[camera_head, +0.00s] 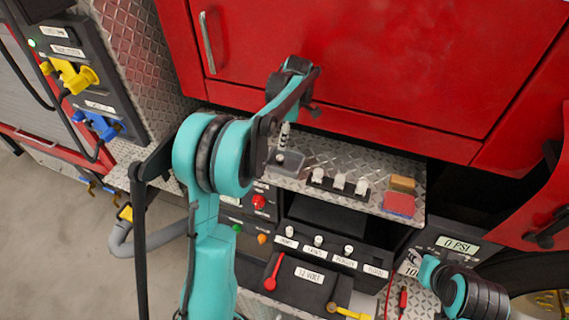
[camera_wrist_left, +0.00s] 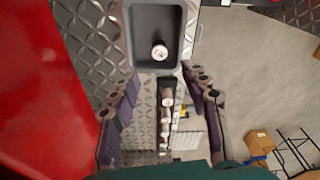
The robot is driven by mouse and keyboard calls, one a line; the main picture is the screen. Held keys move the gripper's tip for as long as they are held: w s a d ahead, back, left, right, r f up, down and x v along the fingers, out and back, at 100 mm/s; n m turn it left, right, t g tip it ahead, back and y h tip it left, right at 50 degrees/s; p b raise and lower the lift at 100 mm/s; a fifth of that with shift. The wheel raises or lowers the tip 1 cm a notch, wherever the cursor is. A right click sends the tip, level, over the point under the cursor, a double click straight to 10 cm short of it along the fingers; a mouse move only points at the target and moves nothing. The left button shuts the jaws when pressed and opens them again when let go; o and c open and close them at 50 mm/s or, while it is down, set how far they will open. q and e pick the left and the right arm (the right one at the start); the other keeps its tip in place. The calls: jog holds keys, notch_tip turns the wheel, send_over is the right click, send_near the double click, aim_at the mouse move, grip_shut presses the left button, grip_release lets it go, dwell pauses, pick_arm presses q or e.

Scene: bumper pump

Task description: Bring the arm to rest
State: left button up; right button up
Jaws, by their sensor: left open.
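My left arm (camera_head: 208,240) rises in front of the pump panel in the head view. Its left gripper (camera_head: 288,103) is above the metal shelf, partly hidden by its own links. In the left wrist view, the two fingers of this gripper (camera_wrist_left: 158,82) are spread apart with nothing held between them. Beyond them is a grey tray (camera_wrist_left: 136,40) with a white-topped piece (camera_wrist_left: 160,50) in it. Part of my right arm (camera_head: 465,292) shows at the lower right of the head view, but its gripper does not show.
A row of white-topped pieces (camera_head: 339,183) stands on the shelf, with a tan block (camera_head: 402,183) and red block (camera_head: 398,204) to the right. The red cabinet (camera_head: 380,60) rises behind. Blue (camera_head: 97,124) and yellow (camera_head: 73,76) connectors jut out at left.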

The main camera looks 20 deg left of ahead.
pick_arm(q)
jog(key=shift+w+d+r, duration=0.1)
jog(key=shift+d+r, duration=0.05)
jog(key=shift+r, duration=0.75)
jog(key=shift+d+r, duration=0.1)
jog(key=shift+r, duration=0.75)
jog(key=s+d+r+m+t+b, duration=0.1)
jog(key=s+d+r+m+t, duration=0.15)
jog(key=s+m, duration=0.35)
jog(key=s+d+r+m+t+b, duration=0.1)
jog(key=s+d+m, duration=0.25)
jog(key=s, duration=0.35)
jog(key=s+d+f+m+t+h, duration=0.1)
jog(key=s+d+f+m+t, duration=0.1)
jog(key=s+m, duration=0.4)
jog(key=s+d+f+m+t+b, duration=0.1)
jog(key=s+d+f+m+t, duration=0.1)
jog(key=s+f+m, duration=0.3)
jog(key=shift+s+m+h, duration=0.4)
jog(key=shift+s+m, duration=0.05)
jog(key=shift+s, duration=0.8)
